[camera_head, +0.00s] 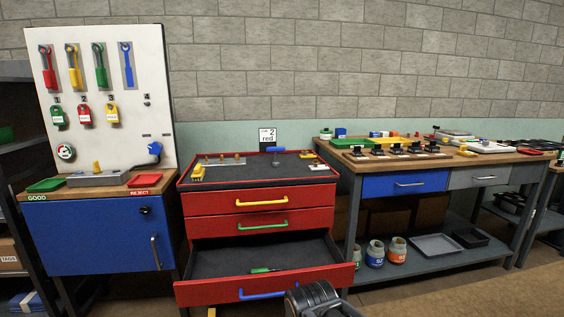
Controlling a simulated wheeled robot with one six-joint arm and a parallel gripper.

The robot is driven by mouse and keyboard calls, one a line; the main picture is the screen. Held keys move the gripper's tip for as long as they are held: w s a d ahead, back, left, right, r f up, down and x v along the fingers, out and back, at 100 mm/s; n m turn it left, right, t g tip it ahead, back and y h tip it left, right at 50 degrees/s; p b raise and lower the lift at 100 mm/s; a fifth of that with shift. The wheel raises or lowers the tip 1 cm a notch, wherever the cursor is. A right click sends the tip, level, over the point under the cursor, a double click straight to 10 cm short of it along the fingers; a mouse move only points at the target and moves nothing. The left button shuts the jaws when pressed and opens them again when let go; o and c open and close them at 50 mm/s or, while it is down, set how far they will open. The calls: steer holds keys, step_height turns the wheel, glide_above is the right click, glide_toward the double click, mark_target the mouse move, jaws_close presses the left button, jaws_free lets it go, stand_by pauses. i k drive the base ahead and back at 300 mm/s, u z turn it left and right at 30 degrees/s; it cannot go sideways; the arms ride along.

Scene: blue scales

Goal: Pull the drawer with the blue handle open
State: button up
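The red drawer (215,293) with the blue handle (262,295) is the lowest one in view on the red cabinet (184,215). It stands pulled well out, with its dark inside showing. A small green-handled object (262,270) lies in it. My gripper (312,298) is a dark shape at the bottom edge of the picture, in front of the right part of this drawer and close to the handle's right end. Its fingers cannot be made out, so I cannot tell whether it touches the handle.
Above are a shut drawer with a green handle (263,226) and another with a yellow handle (262,203). A blue-fronted cabinet (90,240) stands at the left. A workbench (345,170) with a blue drawer (380,186) is at the right. Floor shows at the lower right.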

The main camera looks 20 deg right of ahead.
mark_target(217, 270)
steer(key=z, duration=0.45)
steer(key=i, duration=1.5)
steer(key=u, duration=0.45)
